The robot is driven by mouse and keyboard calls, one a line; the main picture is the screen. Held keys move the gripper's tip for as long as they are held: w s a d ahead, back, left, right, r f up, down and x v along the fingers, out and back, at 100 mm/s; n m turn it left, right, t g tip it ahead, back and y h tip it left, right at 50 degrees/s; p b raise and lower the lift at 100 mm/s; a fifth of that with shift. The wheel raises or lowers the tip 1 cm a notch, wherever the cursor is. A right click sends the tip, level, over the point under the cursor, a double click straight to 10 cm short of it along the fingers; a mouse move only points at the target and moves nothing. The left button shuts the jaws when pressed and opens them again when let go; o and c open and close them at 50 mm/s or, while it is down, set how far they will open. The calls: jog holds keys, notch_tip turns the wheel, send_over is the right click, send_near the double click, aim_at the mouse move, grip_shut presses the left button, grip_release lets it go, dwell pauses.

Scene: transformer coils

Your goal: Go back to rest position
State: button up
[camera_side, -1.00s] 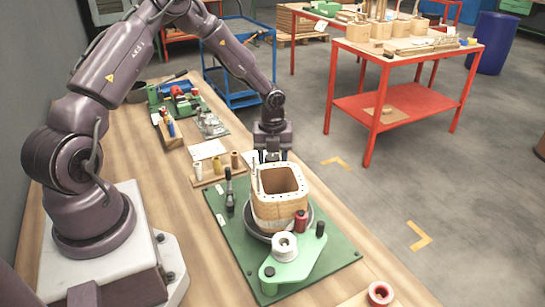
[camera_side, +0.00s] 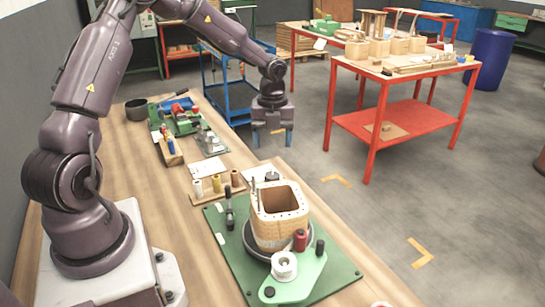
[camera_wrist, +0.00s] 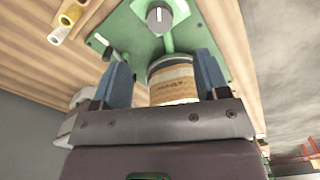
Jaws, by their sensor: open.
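My gripper (camera_side: 272,138) hangs from the arm beyond the far end of the workbench's coil fixture, pointing down. Its two blue-grey fingers are spread wide with nothing between them. The wooden square coil (camera_side: 278,212) stands upright on the green fixture plate (camera_side: 241,262), nearer the camera than the gripper and apart from it. In the wrist view the coil (camera_wrist: 172,84) shows beyond the open fingers (camera_wrist: 165,82), with part of the green plate (camera_wrist: 205,38) around it.
A rack of small spools (camera_side: 217,188) and tools lie on the wooden bench (camera_side: 188,245). A red table (camera_side: 405,115) and blue cart (camera_side: 226,85) stand behind. Floor between is free.

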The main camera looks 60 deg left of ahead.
jog(key=shift+r, duration=0.95)
jog(key=s+d+r+n+t, duration=0.2)
jog(key=s+d+r+n, duration=0.5)
jog(key=s+n, duration=0.3)
jog(key=s+d+r+n+t, duration=0.3)
jog(key=s+d+r+n, duration=0.5)
jog(key=n, duration=0.5)
jog(key=s+r, duration=0.1)
jog(key=s, duration=0.1)
jog(key=shift+s+d+r+t, duration=0.2)
jog(key=shift+s+r+t, duration=0.1)
jog(key=shift+r, duration=0.05)
jog(key=shift+d, duration=0.1)
